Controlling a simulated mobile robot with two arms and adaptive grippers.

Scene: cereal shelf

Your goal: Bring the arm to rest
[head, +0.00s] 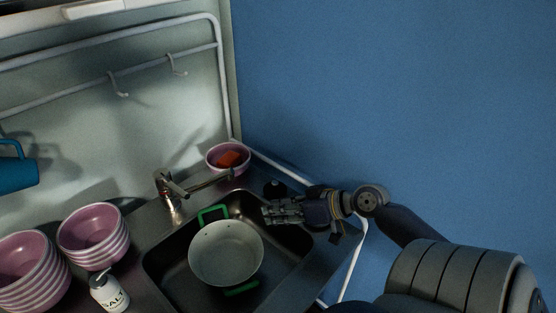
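My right arm comes in from the lower right in the head view. My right gripper (270,213) is over the right rear part of the sink, its fingers pointing left. The fingers are seen from the side and look close together, but I cannot tell whether they are open or shut. No object shows in them. The gripper is to the right of a pot and above its level, apart from it as far as I can see. My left gripper is not in view.
A pale pot (226,252) with green handles sits in the dark sink (165,262). A faucet (170,196) and a pink bowl (213,157) with a red item stand behind.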

